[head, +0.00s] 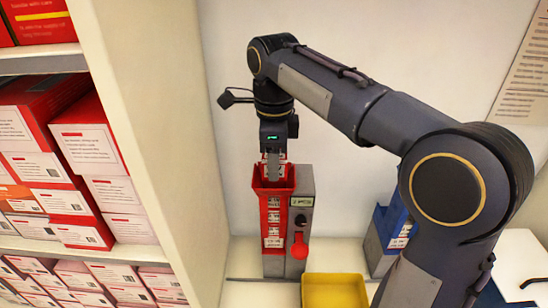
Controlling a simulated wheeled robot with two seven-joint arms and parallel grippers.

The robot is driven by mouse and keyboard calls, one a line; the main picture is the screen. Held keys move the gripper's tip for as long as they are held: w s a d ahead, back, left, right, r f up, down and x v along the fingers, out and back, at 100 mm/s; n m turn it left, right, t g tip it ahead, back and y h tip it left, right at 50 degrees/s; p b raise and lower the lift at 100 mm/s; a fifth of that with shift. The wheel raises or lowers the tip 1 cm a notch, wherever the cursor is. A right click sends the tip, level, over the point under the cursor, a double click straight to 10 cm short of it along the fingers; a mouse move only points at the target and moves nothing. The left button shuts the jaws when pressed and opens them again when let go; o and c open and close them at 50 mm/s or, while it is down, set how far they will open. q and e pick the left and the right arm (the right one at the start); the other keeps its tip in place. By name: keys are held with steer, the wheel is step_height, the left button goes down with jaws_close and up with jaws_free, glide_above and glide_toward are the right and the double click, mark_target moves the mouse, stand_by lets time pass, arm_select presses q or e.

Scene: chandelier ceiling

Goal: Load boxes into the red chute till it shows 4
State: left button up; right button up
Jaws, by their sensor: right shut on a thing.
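The red chute (261,212) stands upright at the back, with several white-labelled boxes (273,222) stacked in its open front slot. Beside it is a grey panel (298,260) with a small display (301,202), too small to read, and a red handle (299,246). My right gripper (273,165) points straight down at the flared mouth of the chute. It is shut on a small red and white box, mostly hidden by the fingers and the chute mouth. I cannot tell how far down the box sits. My left gripper is out of view.
A shelf on the left holds several red and white boxes (88,150). A yellow tray (334,291) sits in front of the chute to the right. A blue and grey holder (379,230) stands farther right, partly behind my arm. A shelf wall (165,130) rises left of the chute.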

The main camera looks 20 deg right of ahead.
steer(key=shift+f+b, duration=0.9)
steer(key=shift+f, duration=0.4)
stand_by(0.4)
steer(key=o, duration=0.9)
steer(key=shift+r, duration=0.1)
steer(key=shift+o, duration=0.8)
step_height(320, 180, up, 8)
steer(key=p, duration=0.8)
